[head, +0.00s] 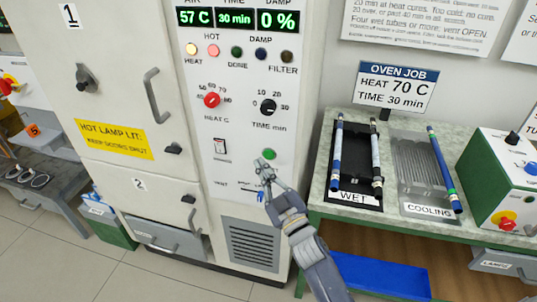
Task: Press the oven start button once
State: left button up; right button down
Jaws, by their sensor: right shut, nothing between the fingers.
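The oven (187,230) has a white control panel with a green round button (269,154) low on its right side; its label is hidden or too small to read. My right gripper (261,167) is shut and empty, its fingertips just below and left of the green button. I cannot tell whether the tips touch the panel. The displays (235,18) read 57 C, 30 min and 0 %. The HEAT lamp (191,49) and HOT lamp (213,50) look lit; the DONE lamp (237,51) looks dark. My left gripper is out of view.
A red heat knob (212,100), a black time knob (268,107) and a switch (220,147) sit near the button. Right of the oven, a bench holds a WET tray (355,197) and a COOLING rack (423,211) with rods. A job card (395,87) reads 70 C, 30 min.

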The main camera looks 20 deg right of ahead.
jog(key=shift+s+a, duration=0.45)
jog(key=shift+s, duration=0.25)
jog(key=shift+s+a, duration=0.4)
jog(key=shift+s, duration=0.25)
notch_tip(320, 180, down, 19)
jog(key=s+m+g+h, duration=0.1)
jog(key=s+m+g, duration=0.1)
jog(key=g, duration=0.3)
jog(key=s+f+g, duration=0.2)
jog(key=s+f, duration=0.2)
jog(key=f, duration=0.3)
jog(key=s+d+f+m+g+h, duration=0.15)
jog(key=s+f, duration=0.25)
jog(key=f, duration=0.4)
jog(key=s+a+f+g+y, duration=0.1)
jog(key=s+f+g, duration=0.1)
jog(key=s+f, duration=0.35)
jog(key=s+d+f+g, duration=0.2)
jog(key=s+f, duration=0.4)
jog(key=s, duration=0.5)
jog(key=s+d+f+m+g+h, duration=0.1)
jog(key=s+d+f+g, duration=0.1)
jog(key=s+f+g, duration=0.2)
jog(key=s+d+f+g+h, duration=0.1)
jog(key=s+d+f+g, duration=0.1)
jog(key=s+f, duration=0.8)
jog(key=s+g, duration=0.1)
jog(key=s, duration=0.7)
jog(key=shift+d+g, duration=0.3)
jog(key=shift+g, duration=0.05)
